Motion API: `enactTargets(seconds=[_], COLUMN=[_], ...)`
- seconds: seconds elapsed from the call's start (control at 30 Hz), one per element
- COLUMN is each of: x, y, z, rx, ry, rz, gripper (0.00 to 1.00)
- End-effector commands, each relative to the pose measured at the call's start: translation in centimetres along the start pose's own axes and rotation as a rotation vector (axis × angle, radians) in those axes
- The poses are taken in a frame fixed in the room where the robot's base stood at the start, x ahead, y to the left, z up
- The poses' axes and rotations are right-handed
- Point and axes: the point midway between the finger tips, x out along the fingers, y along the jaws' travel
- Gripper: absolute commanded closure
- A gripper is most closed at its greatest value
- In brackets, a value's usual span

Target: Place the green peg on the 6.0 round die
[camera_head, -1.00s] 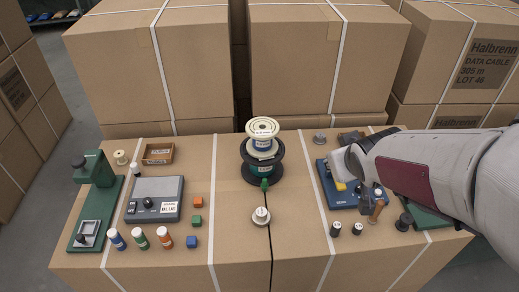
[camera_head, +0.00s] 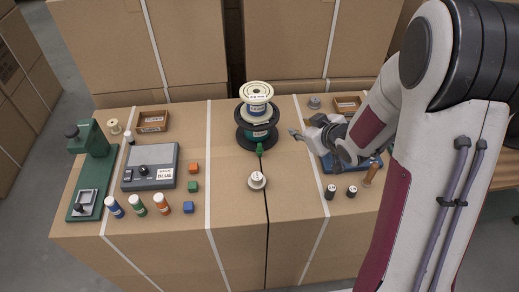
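A small green peg-like piece (camera_head: 259,150) stands at the front foot of a stack of spools (camera_head: 257,115). A pale round piece with a label (camera_head: 257,180) sits on the box top in front of it. Two small dark cylinders, a left one (camera_head: 331,193) and a right one (camera_head: 352,191), stand further right. I cannot read which piece is the 6.0 round die. My gripper (camera_head: 294,133) points left, just right of the spool stack and apart from the green piece. Its fingers are too small to tell open from shut.
A blue device (camera_head: 329,165) lies partly under my arm. Left are a grey device (camera_head: 150,168), a green stand (camera_head: 90,170), several capped bottles, and orange (camera_head: 194,168), green (camera_head: 193,186) and blue (camera_head: 188,207) cubes. The front centre is clear.

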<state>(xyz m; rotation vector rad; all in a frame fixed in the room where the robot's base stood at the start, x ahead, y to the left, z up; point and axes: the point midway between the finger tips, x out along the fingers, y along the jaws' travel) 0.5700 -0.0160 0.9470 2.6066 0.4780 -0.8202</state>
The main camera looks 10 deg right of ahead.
Motion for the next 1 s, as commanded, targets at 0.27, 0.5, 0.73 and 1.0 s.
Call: enactTargets(seconds=[0.27,0.5,0.73,1.0], x=[3.3,5.1,6.0,6.2], y=[-2.7,-5.5,-7.9,-8.9], z=[1.9,3.4,4.6,5.0], rx=[0.007,0.035,0.075,0.097], ry=[0.090,0.178,0.258,0.297], rz=[-0.107,-0.202,-0.281,-0.314], gripper=[0.70,0.70,0.70,0.70])
